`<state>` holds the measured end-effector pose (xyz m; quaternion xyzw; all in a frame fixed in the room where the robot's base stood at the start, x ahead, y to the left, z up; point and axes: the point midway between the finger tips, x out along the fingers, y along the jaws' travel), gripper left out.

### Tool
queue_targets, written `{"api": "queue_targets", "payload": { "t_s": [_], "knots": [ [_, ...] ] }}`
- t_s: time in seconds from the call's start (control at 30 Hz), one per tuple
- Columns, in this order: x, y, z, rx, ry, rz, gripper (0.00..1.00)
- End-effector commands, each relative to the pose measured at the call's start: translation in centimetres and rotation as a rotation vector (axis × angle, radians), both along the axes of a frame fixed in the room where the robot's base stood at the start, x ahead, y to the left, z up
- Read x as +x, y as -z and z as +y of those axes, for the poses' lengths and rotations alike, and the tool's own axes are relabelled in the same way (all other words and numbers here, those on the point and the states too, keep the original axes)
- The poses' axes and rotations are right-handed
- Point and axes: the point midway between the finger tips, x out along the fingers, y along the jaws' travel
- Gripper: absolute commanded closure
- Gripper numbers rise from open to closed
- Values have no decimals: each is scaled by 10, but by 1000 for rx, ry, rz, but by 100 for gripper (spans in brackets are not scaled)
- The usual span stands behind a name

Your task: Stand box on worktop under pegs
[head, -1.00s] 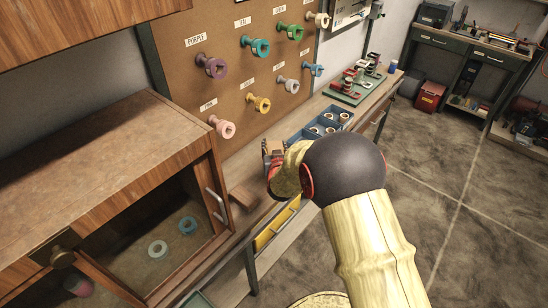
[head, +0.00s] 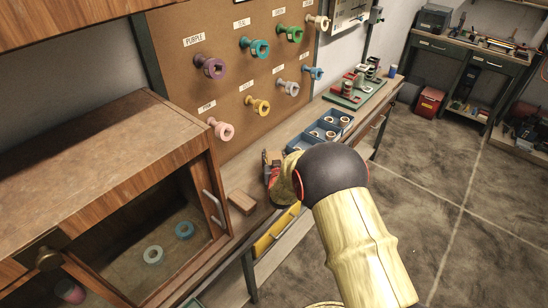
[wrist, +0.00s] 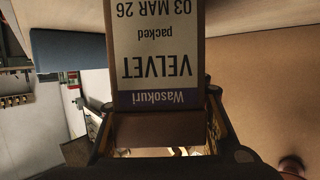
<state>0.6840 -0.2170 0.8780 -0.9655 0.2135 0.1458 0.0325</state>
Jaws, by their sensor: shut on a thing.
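In the head view my gripper (head: 272,172) is over the worktop (head: 228,220), in front of the pegboard, and my arm hides the box. Whether the box touches the worktop cannot be told. Several coloured pegs stick out of the board, among them a pink peg (head: 221,129), a yellow peg (head: 258,106) and a purple peg (head: 210,66).
A brown block (head: 242,202) lies on the worktop left of my gripper. A blue tray (head: 318,136) with spools stands to the right, with a green rack (head: 352,98) beyond. An open wooden cabinet (head: 120,180) bounds the left side, with rolls inside.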

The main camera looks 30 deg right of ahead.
Motion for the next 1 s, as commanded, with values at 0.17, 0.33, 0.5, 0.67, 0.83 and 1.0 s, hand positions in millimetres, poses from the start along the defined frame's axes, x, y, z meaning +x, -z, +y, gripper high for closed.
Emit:
{"api": "queue_targets", "payload": {
  "t_s": [0.17, 0.33, 0.5, 0.67, 0.83, 1.0],
  "knots": [
    [0, 2, 0, 0, 0, 1, 50],
    [0, 1, 0, 0, 0, 1, 41],
    [0, 1, 0, 0, 0, 1, 40],
    [0, 0, 0, 0, 0, 0, 40],
    [-10, -7, 5, 0, -1, 0, 40],
    [-39, -18, 19, 0, -1, 0, 40]
  ]
}}
